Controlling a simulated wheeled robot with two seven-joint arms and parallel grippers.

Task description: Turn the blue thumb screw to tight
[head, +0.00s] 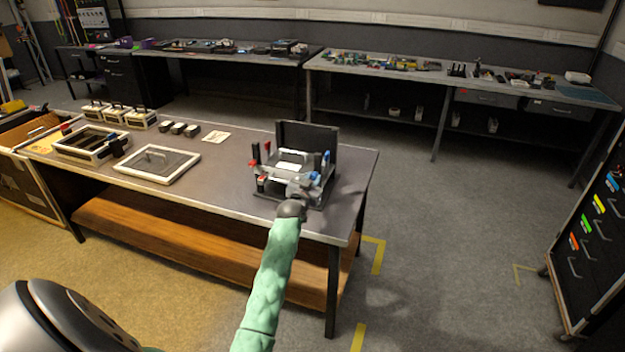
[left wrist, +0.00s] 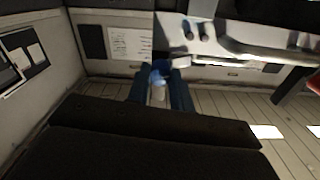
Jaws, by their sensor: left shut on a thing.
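A dark fixture (head: 308,135) with a tall back plate stands at the right end of the near workbench. It has blue and red parts and a pale piece in it. My left gripper (head: 303,187) reaches the front right of the fixture, beside a small blue part (head: 314,177). In the left wrist view the two dark fingers of my left gripper (left wrist: 161,92) are closed around the blue thumb screw (left wrist: 160,74). The fingers hide its sides, and I cannot tell how tight it is. My right gripper is not in view.
The near workbench (head: 228,165) also holds a framed tray (head: 157,164), an open box (head: 92,143), several small blocks and a card (head: 216,137). A back bench (head: 455,77) carries loose items. A dark drawer cabinet (head: 592,235) stands at the right. The floor between is clear.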

